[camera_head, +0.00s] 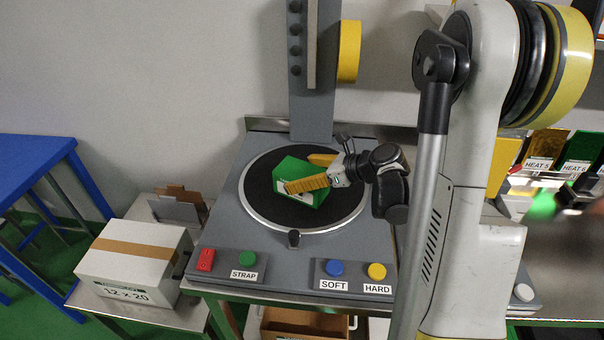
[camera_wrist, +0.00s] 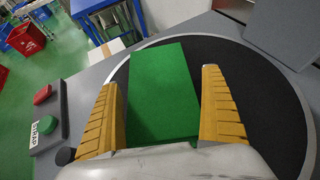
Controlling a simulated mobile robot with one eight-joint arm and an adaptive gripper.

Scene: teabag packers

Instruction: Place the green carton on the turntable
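The green carton (camera_head: 291,170) sits on the black turntable (camera_head: 262,208), near its middle. In the wrist view the carton (camera_wrist: 165,85) lies between the two yellow fingers, over the black turntable disc (camera_wrist: 268,90). My gripper (camera_head: 300,172) reaches in from the right, with one finger across the carton's near side and the other partly hidden behind it. In the wrist view my gripper (camera_wrist: 160,78) is open around the carton, with narrow gaps showing beside the fingertips. Contact nearer the finger bases is unclear.
The front panel has a red switch (camera_head: 205,260), a green STRAP button (camera_head: 247,258), a blue SOFT button (camera_head: 334,268) and a yellow HARD button (camera_head: 376,271). A grey column (camera_head: 312,100) stands behind the turntable. A white box (camera_head: 135,258) is at left, beyond it a blue table (camera_head: 30,160).

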